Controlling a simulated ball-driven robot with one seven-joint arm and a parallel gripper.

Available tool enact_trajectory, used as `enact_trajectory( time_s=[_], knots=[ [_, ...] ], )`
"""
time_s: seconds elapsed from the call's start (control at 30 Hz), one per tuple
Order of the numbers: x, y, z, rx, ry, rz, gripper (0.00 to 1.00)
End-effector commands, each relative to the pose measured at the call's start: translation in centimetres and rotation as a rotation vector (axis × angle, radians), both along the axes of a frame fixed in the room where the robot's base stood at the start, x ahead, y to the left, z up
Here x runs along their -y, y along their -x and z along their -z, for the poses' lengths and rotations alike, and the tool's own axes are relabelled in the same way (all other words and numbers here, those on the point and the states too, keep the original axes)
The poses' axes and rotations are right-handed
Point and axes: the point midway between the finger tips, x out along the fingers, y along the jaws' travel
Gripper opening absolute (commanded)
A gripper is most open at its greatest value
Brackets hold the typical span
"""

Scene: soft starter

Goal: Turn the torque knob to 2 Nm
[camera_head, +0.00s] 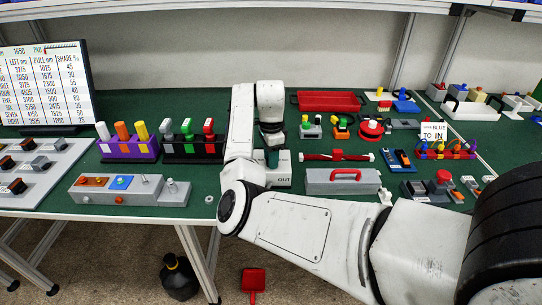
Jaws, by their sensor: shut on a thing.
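My gripper (272,146) is at the end of my white arm, pointing down in the middle of the green table. It is shut on a dark green piece (272,158), which shows just below it, in front of or over a light grey box (283,180) marked "OUT". I cannot tell whether this piece is the torque knob or carries it. No scale or 2 Nm mark can be read. My wrist and forearm hide part of the box and the table around it.
Left are a purple rack (128,148), a black rack (192,148) and a grey button panel (130,191). Right are a grey toolbox (342,182) with a red handle, a red bar (337,156) and several small fixtures. A red tray (329,101) lies behind.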

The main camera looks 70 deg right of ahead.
Motion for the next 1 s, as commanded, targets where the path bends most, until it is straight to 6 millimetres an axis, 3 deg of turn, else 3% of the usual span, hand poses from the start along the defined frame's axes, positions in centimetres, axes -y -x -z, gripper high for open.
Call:
enact_trajectory(
  time_s=[1.0],
  knots=[
    [0.03, 0.17, -0.32, -0.002, 0.001, -0.82, 0.05]
  ],
)
